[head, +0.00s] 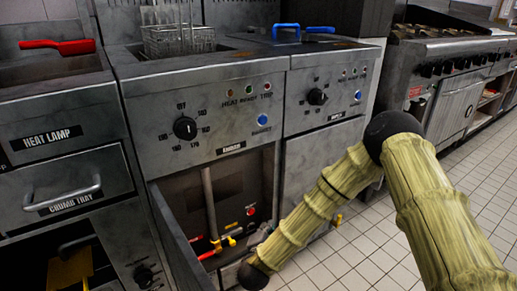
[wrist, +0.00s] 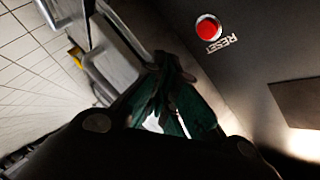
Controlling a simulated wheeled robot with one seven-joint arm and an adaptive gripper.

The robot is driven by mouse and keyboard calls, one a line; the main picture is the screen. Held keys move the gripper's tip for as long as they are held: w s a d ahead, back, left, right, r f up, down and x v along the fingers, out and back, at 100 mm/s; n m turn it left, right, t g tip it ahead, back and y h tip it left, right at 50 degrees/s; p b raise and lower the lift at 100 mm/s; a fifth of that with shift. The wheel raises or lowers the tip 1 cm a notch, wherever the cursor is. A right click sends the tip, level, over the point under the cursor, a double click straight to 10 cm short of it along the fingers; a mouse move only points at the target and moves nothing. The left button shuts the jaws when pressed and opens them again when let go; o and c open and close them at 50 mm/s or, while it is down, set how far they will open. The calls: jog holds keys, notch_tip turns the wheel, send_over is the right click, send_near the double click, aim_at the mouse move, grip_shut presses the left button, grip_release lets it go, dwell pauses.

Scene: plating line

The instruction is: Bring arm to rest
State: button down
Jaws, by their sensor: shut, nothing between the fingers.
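My arm (head: 320,205), with yellow-green, bamboo-like links and black joints, reaches from the right of the head view down into the open cabinet under the middle fryer. My gripper (wrist: 165,75) shows in the wrist view with its dark teal fingers drawn together, tips meeting, and nothing between them. It is inside or just in front of the cabinet opening, near a dark panel with a red RESET button (wrist: 208,27). That button also shows in the head view (head: 251,211). In the head view the gripper is mostly hidden low behind my arm.
The open cabinet door (head: 178,238) stands left of the opening. Red and yellow valve handles (head: 222,246) and a vertical pipe (head: 210,200) are inside. The fryer front (head: 190,100) rises above, with a wire basket (head: 180,38) on top. Tiled floor (head: 375,250) lies clear to the right.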

jog(key=s+d+f+n+g+y+p, duration=0.1)
jog(key=s+d+f+n+g+y, duration=0.2)
jog(key=s+f, duration=0.55)
jog(key=s+d+f+n+g+y+p, duration=0.15)
jog(key=s+d+f+n+g, duration=0.35)
jog(key=s, duration=0.6)
jog(key=s+d+n+g+h+p, duration=0.1)
jog(key=s+d+n+g, duration=0.1)
jog(key=s+d, duration=0.45)
jog(key=s+d+f+n+g+p, duration=0.1)
jog(key=s+d+g, duration=0.2)
jog(key=s, duration=0.7)
jog(key=s+d+n+g+h+p, duration=0.15)
jog(key=s+d, duration=0.25)
jog(key=s, duration=0.5)
notch_tip(320, 180, up, 37)
jog(key=p, duration=3.7)
jog(key=shift+w+n+y, duration=0.25)
jog(key=shift+n+y, duration=0.05)
jog(key=shift+n, duration=0.05)
jog(key=shift+a+f+g, duration=0.1)
jog(key=shift+f+g, duration=0.05)
jog(key=shift+g, duration=0.1)
